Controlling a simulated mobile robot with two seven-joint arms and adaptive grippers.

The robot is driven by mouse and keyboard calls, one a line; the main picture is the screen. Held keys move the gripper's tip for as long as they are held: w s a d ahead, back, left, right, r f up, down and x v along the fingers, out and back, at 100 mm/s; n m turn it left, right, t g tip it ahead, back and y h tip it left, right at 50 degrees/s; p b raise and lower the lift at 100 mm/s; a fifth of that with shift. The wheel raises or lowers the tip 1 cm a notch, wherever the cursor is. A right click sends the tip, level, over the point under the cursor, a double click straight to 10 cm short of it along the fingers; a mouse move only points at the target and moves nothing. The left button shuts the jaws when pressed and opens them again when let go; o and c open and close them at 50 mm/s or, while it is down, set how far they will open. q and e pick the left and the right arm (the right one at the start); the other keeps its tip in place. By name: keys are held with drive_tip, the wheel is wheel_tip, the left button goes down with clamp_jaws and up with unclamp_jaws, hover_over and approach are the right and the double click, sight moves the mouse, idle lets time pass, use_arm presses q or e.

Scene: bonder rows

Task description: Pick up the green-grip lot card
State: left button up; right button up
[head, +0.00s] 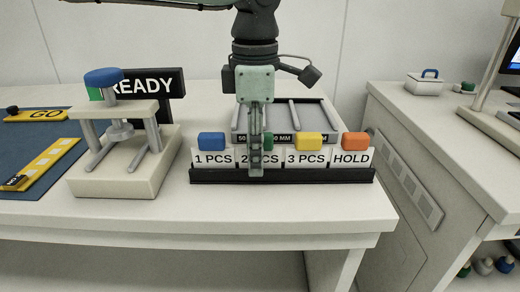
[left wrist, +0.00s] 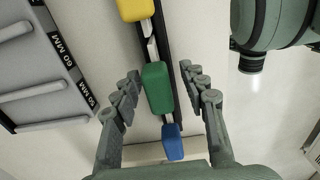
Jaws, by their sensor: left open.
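The green-grip lot card (head: 269,142) stands in a black rack (head: 210,176); its label reads 2 PCS, partly hidden behind my gripper. In the left wrist view its green grip (left wrist: 157,88) lies between my fingers, with a gap on each side. My left gripper (head: 256,170) points down at the card, fingers open; it also shows in the left wrist view (left wrist: 160,78). A blue-grip card (head: 211,142) marked 1 PCS is to the left. A yellow-grip card (head: 308,142) marked 3 PCS and an orange-grip card (head: 355,141) marked HOLD are to the right.
A grey tray (head: 331,118) with rods lies behind the rack. A cream press with a blue knob (head: 103,77) stands to the left before a READY sign (head: 170,84). A blue mat (head: 62,173) is at far left. The table front is clear.

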use_arm(q)
clamp_jaws()
drive_tip(key=shift+r, duration=0.15)
